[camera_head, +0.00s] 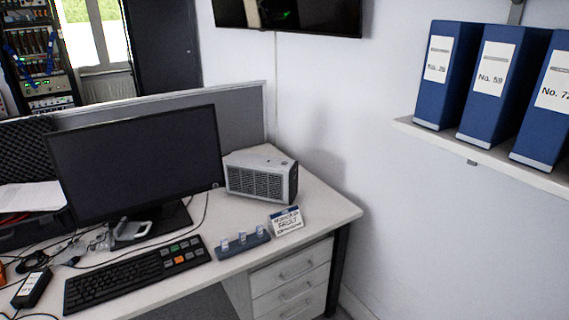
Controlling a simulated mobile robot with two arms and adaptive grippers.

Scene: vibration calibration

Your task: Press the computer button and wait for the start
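A grey computer box (258,177) with a vented front stands at the back right of the white desk (318,208). Small dark marks show on its top near the right edge; I cannot tell which is the button. A black monitor (140,163) stands left of the box, and its screen is dark. A black keyboard (137,274) with some orange and green keys lies in front of the monitor. Neither of my grippers is in view.
A switch block (242,243) and a small sign (286,221) stand near the desk's front edge. Cables and a black adapter (32,288) lie at the left. A grey partition (240,122) stands behind the desk. Blue binders (491,84) stand on a wall shelf (490,157) at the right.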

